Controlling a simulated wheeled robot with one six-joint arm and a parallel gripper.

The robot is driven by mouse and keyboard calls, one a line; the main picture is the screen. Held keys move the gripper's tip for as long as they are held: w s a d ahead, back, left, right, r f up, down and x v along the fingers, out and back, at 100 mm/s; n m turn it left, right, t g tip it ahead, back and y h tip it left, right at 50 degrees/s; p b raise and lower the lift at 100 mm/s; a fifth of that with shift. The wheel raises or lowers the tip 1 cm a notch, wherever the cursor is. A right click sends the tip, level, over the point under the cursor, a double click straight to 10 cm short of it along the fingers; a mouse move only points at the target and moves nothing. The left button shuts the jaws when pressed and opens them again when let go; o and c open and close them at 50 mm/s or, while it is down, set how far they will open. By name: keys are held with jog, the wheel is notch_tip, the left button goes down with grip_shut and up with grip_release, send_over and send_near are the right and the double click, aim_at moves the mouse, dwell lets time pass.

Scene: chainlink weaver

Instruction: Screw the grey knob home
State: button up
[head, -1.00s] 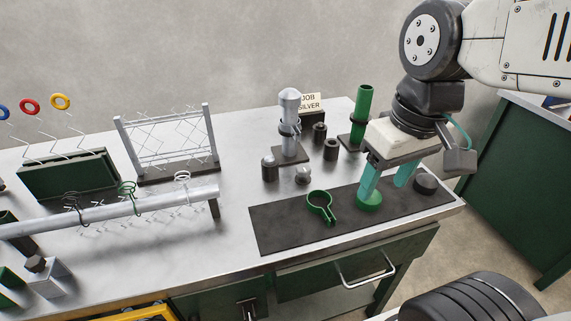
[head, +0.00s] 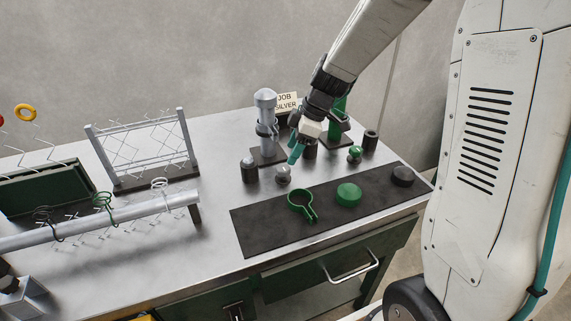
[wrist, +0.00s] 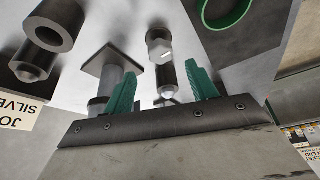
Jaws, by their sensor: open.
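A small grey knob (head: 283,174) sits on the bench in front of the silver post (head: 265,120). In the wrist view the knob (wrist: 158,45) looks faceted and silver, near the open jaws. A dark cylinder with a silver top (head: 249,172) stands just left of it; it also shows between the fingers in the wrist view (wrist: 167,75). A silver collar (head: 268,130) is around the post. My gripper (head: 294,155) is open and empty, above and slightly right of the knob, apart from it. I cannot tell whether any thread is engaged.
Dark hollow cylinders (head: 370,140), a green-topped piece (head: 355,154) and a green post stand to the right. A dark mat (head: 265,232) in front bears a green clamp (head: 302,204), a green disc (head: 348,194) and a black disc (head: 402,175). A mesh frame (head: 150,150) stands left.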

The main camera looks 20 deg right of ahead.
aim_at(283, 167)
jog(key=x, duration=0.6)
jog(key=shift+f, duration=0.15)
jog(key=c, duration=1)
